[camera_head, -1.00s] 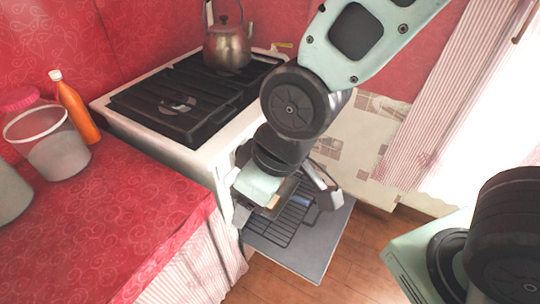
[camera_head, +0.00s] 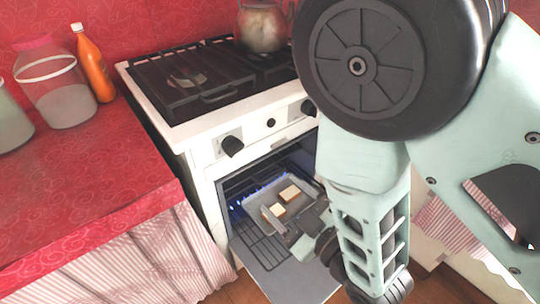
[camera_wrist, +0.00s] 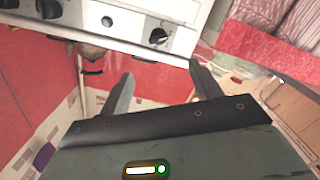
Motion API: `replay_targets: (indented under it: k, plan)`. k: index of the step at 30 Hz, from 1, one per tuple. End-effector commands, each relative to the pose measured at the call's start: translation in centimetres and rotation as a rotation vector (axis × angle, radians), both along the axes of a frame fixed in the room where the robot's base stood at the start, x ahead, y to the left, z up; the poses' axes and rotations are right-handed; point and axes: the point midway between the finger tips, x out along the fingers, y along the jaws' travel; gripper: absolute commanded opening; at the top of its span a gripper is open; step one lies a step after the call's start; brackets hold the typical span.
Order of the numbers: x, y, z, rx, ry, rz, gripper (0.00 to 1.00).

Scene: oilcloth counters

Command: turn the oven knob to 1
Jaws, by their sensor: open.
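The white oven front (camera_head: 204,150) carries a black left knob (camera_head: 233,146), a black right knob (camera_head: 309,107) and a small dark round part (camera_head: 271,122) between them. The wrist view shows the panel upside down, with the left knob (camera_wrist: 158,36) above the space between my fingers and the right knob (camera_wrist: 48,8) at the top left. My gripper (camera_wrist: 164,82) is open and empty, its fingers apart and clear of the knobs. In the head view my arm hides much of the gripper. I cannot read the knob markings.
The oven door (camera_head: 290,281) hangs open, with a tray (camera_head: 262,195) holding two pale pieces and blue flames inside. A kettle (camera_head: 262,25) stands on the stove. The red counter (camera_head: 90,195) at left holds a jar (camera_head: 62,100) and an orange bottle (camera_head: 93,65).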

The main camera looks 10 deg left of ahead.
Motion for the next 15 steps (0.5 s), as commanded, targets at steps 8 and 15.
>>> replay_targets:
  k: [8, 15]
  plan:
    - [-0.2, 0.4, -0.4, 0.018, -0.044, 0.016, 0.64]
    - [0.6, 1.3, -0.7, 0.020, -0.044, 0.016, 0.64]
